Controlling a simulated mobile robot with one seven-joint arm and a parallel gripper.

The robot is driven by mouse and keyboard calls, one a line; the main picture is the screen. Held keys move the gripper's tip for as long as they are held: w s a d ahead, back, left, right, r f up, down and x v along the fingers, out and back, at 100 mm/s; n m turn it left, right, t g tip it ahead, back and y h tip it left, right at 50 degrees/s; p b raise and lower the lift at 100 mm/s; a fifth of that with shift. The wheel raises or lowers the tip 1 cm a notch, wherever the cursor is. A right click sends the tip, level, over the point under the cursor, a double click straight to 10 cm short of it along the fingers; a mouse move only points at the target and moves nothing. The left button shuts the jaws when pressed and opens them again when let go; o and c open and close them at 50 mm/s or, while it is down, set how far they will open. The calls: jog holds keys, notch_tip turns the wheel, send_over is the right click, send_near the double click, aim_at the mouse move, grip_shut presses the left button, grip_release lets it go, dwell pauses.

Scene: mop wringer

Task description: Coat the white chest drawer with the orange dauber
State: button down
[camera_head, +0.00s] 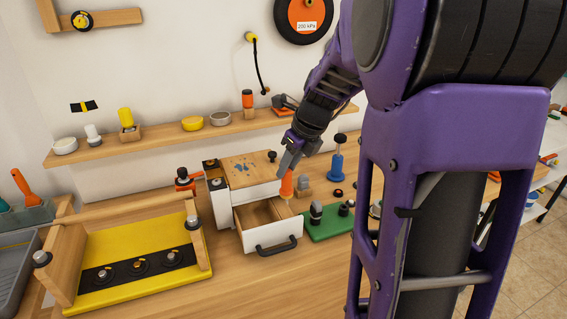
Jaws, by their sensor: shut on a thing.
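The white chest (255,190) stands on the wooden bench, with a wooden top bearing blue marks. Its white drawer (262,236) is pulled open toward the viewer, showing a wooden inside and a black handle (277,246) on the front. My gripper (289,168) is shut on the orange dauber (287,184), which points downward with a pale yellowish tip. The dauber is at the right side of the open drawer, close to its right edge. I cannot tell whether the tip touches the drawer.
A yellow board in a wooden frame (66,273) lies at the left. A green base with dark knobs (321,230) sits just right of the drawer, and a blue stand (336,166) behind it. A wall shelf (165,139) holds small items. My purple arm hides the right side.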

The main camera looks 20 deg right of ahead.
aim_at(290, 183)
jog(key=shift+f+b, duration=0.8)
jog(key=shift+f, duration=1.75)
jog(key=shift+f, duration=0.6)
jog(key=shift+w+r+p, duration=0.2)
jog(key=shift+w+p, duration=0.25)
jog(key=shift+w, duration=0.25)
jog(key=shift+w+f+p, duration=0.1)
jog(key=shift+w+p, duration=0.3)
jog(key=shift+w, duration=0.8)
jog(key=shift+s+f, duration=0.15)
jog(key=shift+s, duration=1.8)
